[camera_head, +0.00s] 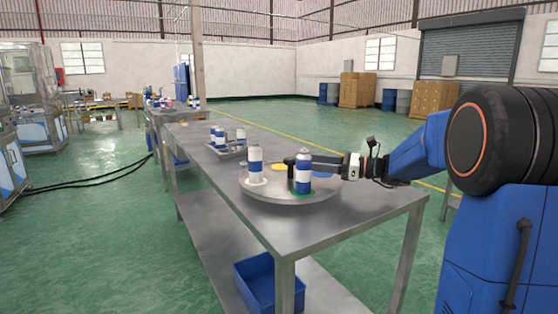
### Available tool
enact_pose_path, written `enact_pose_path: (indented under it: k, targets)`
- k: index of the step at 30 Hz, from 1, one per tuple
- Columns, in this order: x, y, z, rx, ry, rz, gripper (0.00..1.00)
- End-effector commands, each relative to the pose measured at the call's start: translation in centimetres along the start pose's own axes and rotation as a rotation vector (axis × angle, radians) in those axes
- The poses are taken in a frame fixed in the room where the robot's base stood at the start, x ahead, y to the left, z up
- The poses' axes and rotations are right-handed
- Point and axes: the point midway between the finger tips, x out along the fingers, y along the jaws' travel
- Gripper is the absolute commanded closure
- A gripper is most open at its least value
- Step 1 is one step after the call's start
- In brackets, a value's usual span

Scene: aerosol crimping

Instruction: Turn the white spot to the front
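A round grey turntable (275,196) lies on the metal table, with coloured spots on its top. The white spot (257,183) is at its left side under a blue-and-white can (255,163). A second blue-and-white can (303,172) stands on the green spot (310,192) at the front. The yellow spot (279,167) is at the back and the blue spot (322,174) at the right. My gripper (295,160) reaches in from the right, behind the front can, at a dark upright piece near the middle. The can partly hides it, and its fingers are too small to read.
A tray (227,151) with several cans stands farther back on the table (370,205). A blue bin (258,284) is on the lower shelf. The tabletop in front of and right of the turntable is clear.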

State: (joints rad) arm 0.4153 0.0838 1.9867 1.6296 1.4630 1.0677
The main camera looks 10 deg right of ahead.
Motion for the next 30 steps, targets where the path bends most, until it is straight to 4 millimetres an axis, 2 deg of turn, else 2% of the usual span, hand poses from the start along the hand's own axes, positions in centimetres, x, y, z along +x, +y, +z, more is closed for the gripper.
enact_pose_path:
  k: [15,21,30]
  targets:
    - [8.7,0.1,0.0,0.000,0.000,0.004,0.46]
    - [10.5,0.0,0.0,0.000,0.000,0.002,0.46]
    - [10.9,0.0,0.0,0.000,0.000,0.001,0.46]
